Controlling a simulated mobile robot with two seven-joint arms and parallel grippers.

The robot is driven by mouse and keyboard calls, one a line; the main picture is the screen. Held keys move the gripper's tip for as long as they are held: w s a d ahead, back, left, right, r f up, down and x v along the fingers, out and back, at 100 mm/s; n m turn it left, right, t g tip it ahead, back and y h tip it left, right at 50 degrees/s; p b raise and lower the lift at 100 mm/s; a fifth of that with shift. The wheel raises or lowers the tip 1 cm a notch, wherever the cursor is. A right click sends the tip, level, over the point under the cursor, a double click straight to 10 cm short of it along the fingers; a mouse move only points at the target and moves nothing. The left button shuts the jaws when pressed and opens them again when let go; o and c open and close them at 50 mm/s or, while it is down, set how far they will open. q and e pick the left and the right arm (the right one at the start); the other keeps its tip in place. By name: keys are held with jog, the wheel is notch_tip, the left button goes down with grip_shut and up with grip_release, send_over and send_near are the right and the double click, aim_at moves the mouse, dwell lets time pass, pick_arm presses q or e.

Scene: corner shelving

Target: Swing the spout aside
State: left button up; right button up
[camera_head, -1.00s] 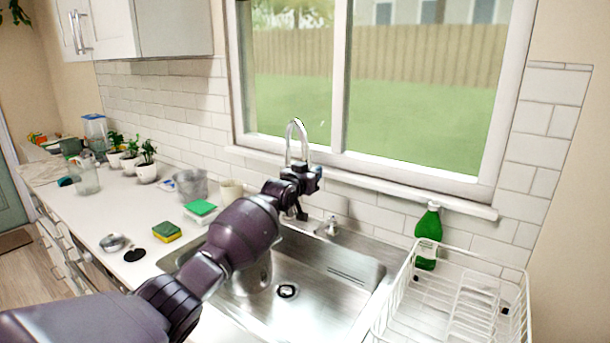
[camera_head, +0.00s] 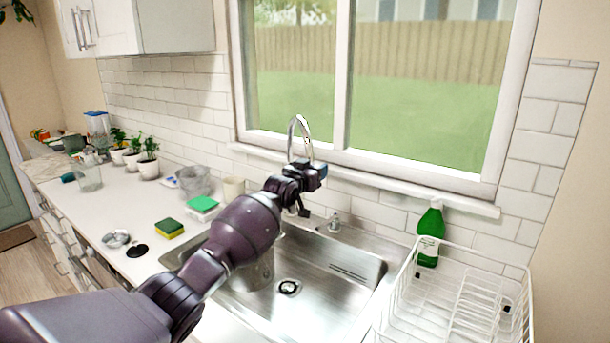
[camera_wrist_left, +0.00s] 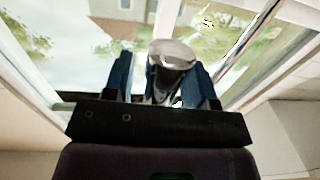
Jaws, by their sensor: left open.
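The chrome spout (camera_head: 301,128) arches up behind the sink, in front of the window. My left gripper (camera_head: 312,180) is at the spout, and my left arm hides the tap's base and part of the spout's lower end. In the left wrist view the spout (camera_wrist_left: 172,58) stands between the two blue fingers of my left gripper (camera_wrist_left: 167,80). The fingers are open, one on each side of it. I cannot tell whether either finger touches it. My right gripper is not in view.
The steel sink (camera_head: 340,310) lies below my arm. A white dish rack (camera_head: 400,300) and a green bottle (camera_head: 431,225) stand to the right. Sponges (camera_head: 169,229), a glass bowl (camera_head: 193,180) and potted plants (camera_head: 148,168) are on the left counter. The window sill (camera_head: 400,187) runs behind the tap.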

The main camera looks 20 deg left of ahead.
pick_arm(q)
jog(key=shift+s, duration=0.35)
jog(key=s+a, duration=0.1)
jog(key=s, duration=0.8)
jog(key=shift+s+a, duration=0.3)
jog(key=shift+a, duration=0.05)
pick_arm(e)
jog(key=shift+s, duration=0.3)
